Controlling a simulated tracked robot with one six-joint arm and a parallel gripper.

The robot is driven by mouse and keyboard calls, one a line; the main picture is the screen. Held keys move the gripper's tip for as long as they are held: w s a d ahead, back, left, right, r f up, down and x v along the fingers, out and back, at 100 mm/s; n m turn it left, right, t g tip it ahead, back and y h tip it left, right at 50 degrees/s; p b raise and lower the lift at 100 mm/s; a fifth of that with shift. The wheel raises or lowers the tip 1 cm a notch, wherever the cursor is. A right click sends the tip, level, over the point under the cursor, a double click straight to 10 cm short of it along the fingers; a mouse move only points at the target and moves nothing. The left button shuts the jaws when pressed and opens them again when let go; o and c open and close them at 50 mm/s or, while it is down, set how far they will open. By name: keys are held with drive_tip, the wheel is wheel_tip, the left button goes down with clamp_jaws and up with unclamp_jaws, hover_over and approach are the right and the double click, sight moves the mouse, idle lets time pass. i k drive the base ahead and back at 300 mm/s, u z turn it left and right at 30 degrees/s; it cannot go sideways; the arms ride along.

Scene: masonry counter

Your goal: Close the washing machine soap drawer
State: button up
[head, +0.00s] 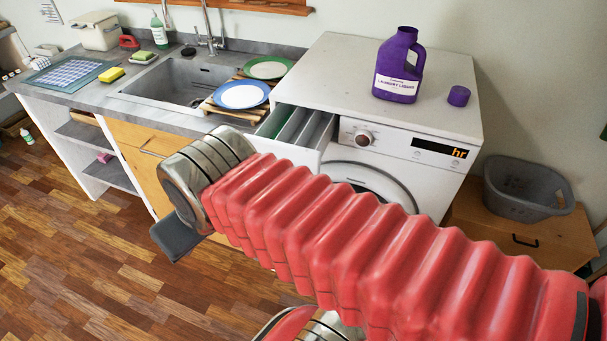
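The washing machine (400,95) is white and stands right of the sink counter. Its soap drawer (299,127) is pulled out at the upper left of the front, with its open compartments showing. My red ribbed arm crosses in front of the machine and hides part of its front and door (372,182). The arm's metal end is left of the drawer, and in this view I see no contact between them. A dark grey flat piece below that end may be part of my gripper (178,240); its fingers are not clearly visible, so its opening cannot be told.
A purple laundry liquid bottle (399,66) and its cap (459,96) stand on the machine. A grey basket (527,188) sits at right. Wooden floor (75,255) is clear at left.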

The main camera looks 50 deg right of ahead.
sight(301, 135)
drive_tip(key=k, duration=0.8)
drive_tip(key=z, duration=0.85)
drive_tip(key=i, duration=1)
drive_tip(key=u, duration=0.1)
drive_tip(key=k, duration=0.5)
drive_tip(key=u, duration=0.05)
